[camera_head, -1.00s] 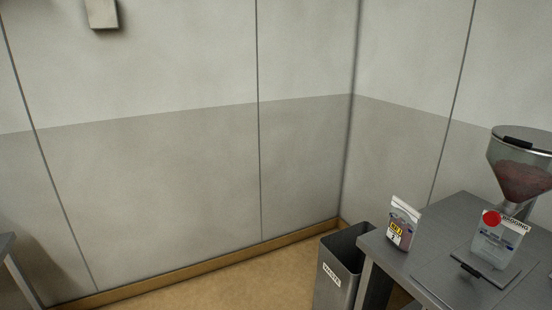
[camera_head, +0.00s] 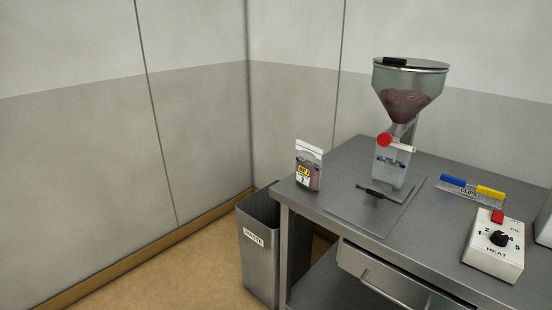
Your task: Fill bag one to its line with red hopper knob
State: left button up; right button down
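The hopper (camera_head: 408,88) stands at the back of the steel table and holds dark reddish material in its cone. Its red knob (camera_head: 384,139) is at the front of the neck. A clear bag (camera_head: 389,170) stands upright below the spout and looks empty; its number and fill line cannot be read. Neither of my grippers is in view.
The steel table (camera_head: 345,158) has a flat plate with a black handle (camera_head: 374,193) before the hopper. Blue and yellow clips (camera_head: 472,187) and a heat control box (camera_head: 495,245) lie right. A waste bin (camera_head: 257,262) stands left of the table. Floor at left is clear.

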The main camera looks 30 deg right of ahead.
aim_at(384, 139)
jog(key=z, duration=1.6)
